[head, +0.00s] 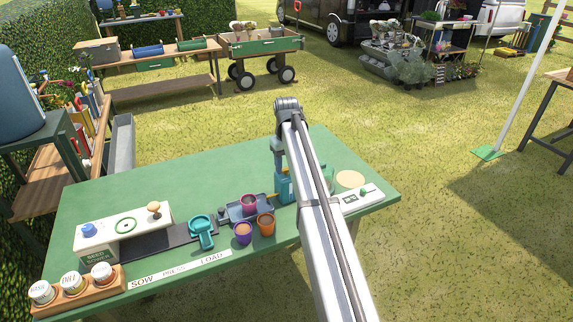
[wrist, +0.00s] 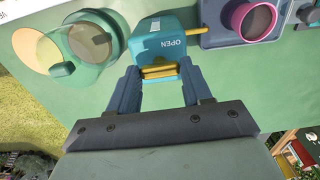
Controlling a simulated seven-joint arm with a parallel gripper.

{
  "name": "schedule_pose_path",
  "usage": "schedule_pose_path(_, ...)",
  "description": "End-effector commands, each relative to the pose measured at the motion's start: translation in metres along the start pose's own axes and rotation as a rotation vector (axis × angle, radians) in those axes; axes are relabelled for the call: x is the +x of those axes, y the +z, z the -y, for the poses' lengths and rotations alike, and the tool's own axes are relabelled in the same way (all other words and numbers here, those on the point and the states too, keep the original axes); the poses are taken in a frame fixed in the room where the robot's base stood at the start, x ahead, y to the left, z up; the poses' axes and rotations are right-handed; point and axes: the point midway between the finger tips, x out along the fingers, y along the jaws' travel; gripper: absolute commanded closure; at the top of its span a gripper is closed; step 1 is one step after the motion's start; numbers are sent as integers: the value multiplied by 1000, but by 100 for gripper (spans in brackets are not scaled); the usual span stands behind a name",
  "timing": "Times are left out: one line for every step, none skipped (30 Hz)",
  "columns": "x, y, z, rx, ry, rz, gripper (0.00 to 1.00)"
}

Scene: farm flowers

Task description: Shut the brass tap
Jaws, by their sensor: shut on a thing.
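The brass tap shows in the wrist view as a yellow brass handle (wrist: 158,73) on the near face of a teal block (wrist: 163,45) marked OPEN. A thin brass spout (wrist: 197,32) runs from the block toward a pink pot (wrist: 252,20). My gripper (wrist: 157,76) has its two blue fingers on either side of the handle, shut on it. In the head view the teal block (head: 283,190) stands on the green table, partly hidden by my arm. The handle is hidden there.
The pink pot (head: 249,203) sits on a dark tray, with a purple pot (head: 243,233) and an orange pot (head: 265,225) in front. A teal scoop-like tool (head: 201,230) lies left. A clear round vessel (wrist: 92,42) stands close to the block. The table's back left is clear.

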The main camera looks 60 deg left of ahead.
Motion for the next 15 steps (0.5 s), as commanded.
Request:
schedule_pose_path(0, 0, 0, -3, 0, 0, 49)
schedule_pose_path(0, 0, 0, -3, 0, 0, 46)
schedule_pose_path(0, 0, 0, -3, 0, 0, 42)
schedule_pose_path(0, 0, 0, -2, 0, 0, 40)
schedule_pose_path(0, 0, 0, -2, 0, 0, 37)
schedule_pose_path(0, 0, 0, -2, 0, 0, 33)
schedule_pose_path(0, 0, 0, -1, 0, 0, 30)
schedule_pose_path(0, 0, 0, -1, 0, 0, 27)
schedule_pose_path(0, 0, 0, -1, 0, 0, 26)
schedule_pose_path(0, 0, 0, -1, 0, 0, 26)
schedule_pose_path(0, 0, 0, -1, 0, 0, 26)
schedule_pose_path(0, 0, 0, -1, 0, 0, 26)
schedule_pose_path(0, 0, 0, 0, 0, 0, 26)
schedule_pose_path(0, 0, 0, 0, 0, 0, 26)
schedule_pose_path(0, 0, 0, 0, 0, 0, 26)
